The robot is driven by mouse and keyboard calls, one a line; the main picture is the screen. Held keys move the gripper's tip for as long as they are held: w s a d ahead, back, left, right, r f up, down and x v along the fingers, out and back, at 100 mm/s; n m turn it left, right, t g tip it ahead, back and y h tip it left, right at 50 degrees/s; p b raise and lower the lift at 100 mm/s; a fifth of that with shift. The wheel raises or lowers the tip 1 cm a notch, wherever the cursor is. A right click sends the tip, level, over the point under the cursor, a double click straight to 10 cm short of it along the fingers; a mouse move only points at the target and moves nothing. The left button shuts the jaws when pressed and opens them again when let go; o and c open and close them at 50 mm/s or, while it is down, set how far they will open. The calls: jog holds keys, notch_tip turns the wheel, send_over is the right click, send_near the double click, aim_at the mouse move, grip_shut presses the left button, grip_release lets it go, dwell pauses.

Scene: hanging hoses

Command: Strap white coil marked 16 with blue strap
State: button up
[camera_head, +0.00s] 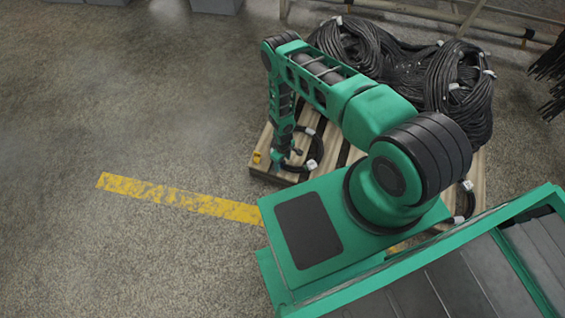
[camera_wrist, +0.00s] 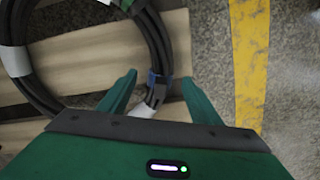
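A black hose coil (camera_wrist: 165,40) with white bands lies on the pallet in the wrist view; it also shows in the head view (camera_head: 318,150). No white coil and no number 16 can be read in either view. A blue strap or band (camera_wrist: 155,79) sits around the coil's lower right side, with a white band (camera_wrist: 142,111) just below it. My gripper (camera_wrist: 158,77) is open, with its two green fingers apart and the blue strap in the gap between them. In the head view my gripper (camera_head: 281,162) is low beside the coil. Contact with the coil cannot be told.
The wooden pallet (camera_head: 262,164) also bears large black hose bundles (camera_head: 458,85) at its back. Another small coil (camera_head: 466,198) lies at its right, partly hidden by my arm. A yellow floor line (camera_head: 180,197) crosses the open concrete at left. Dark hoses (camera_head: 550,70) hang at the far right.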

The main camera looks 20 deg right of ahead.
notch_tip(320, 180, up, 11)
jog(key=shift+f, duration=0.15)
dwell(0.7)
